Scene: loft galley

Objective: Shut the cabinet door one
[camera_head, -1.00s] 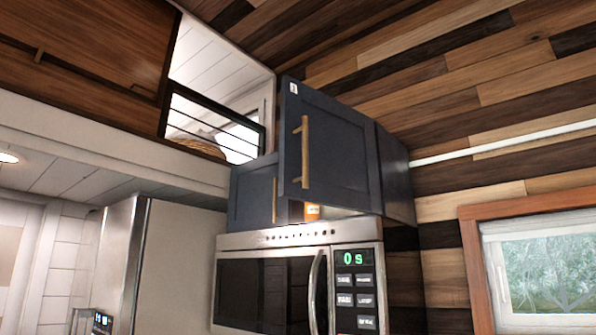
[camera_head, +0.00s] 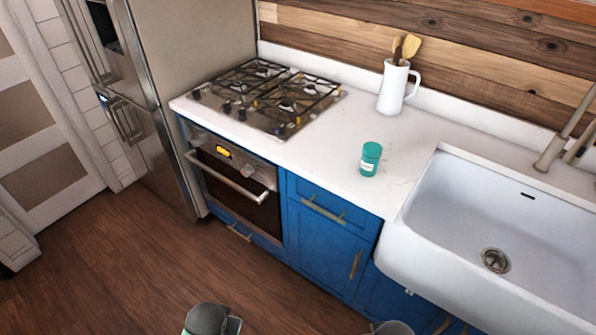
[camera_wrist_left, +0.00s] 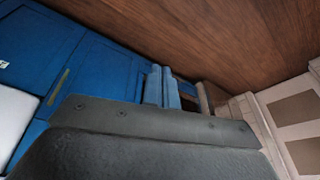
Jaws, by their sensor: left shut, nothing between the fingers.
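Cabinet door one is out of both current views. A second ago the head view showed it as a dark blue upper door with a small white tag and a wooden bar handle, standing open above the microwave. My left gripper (camera_wrist_left: 163,88) shows in the wrist view beyond its dark grey body, fingers together and empty, with blue lower cabinets behind it. In the head view only rounded grey parts of my arms show at the bottom edge. My right gripper is not seen.
Blue lower cabinets (camera_head: 318,245) and an oven (camera_head: 235,180) stand under a white counter (camera_head: 310,160). The counter holds a cooktop (camera_head: 265,95), a teal jar (camera_head: 371,158) and a white utensil jug (camera_head: 393,88). A sink (camera_head: 480,220) is right, a steel fridge (camera_head: 190,60) left. The wooden floor (camera_head: 110,260) is clear.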

